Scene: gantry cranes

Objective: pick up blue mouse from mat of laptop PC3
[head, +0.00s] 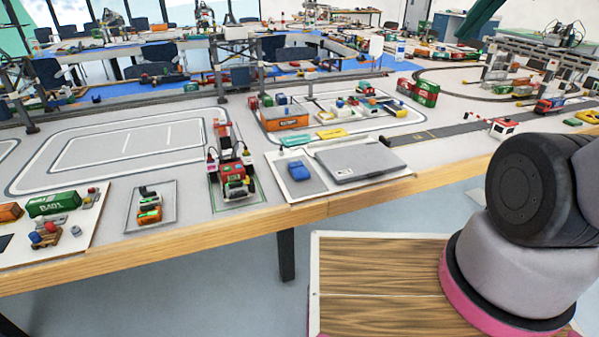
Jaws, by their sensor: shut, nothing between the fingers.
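A blue mouse (299,170) lies on a pale mat (284,188) near the front edge of the long white table. A closed grey laptop (361,161) lies on the same mat, just right of the mouse. No label that reads PC3 can be made out. A small teal item (294,142) lies behind the mouse at the mat's back edge. My gripper is outside this view; only grey and black links of my arm show at the right.
A red model vehicle (233,167) stands on the table left of the mat. Further left is a grey tray (150,209) with small models. Behind the mat stand an orange container (285,118) and yellow pieces. The table's wooden front edge (190,231) runs below, with open floor beyond it.

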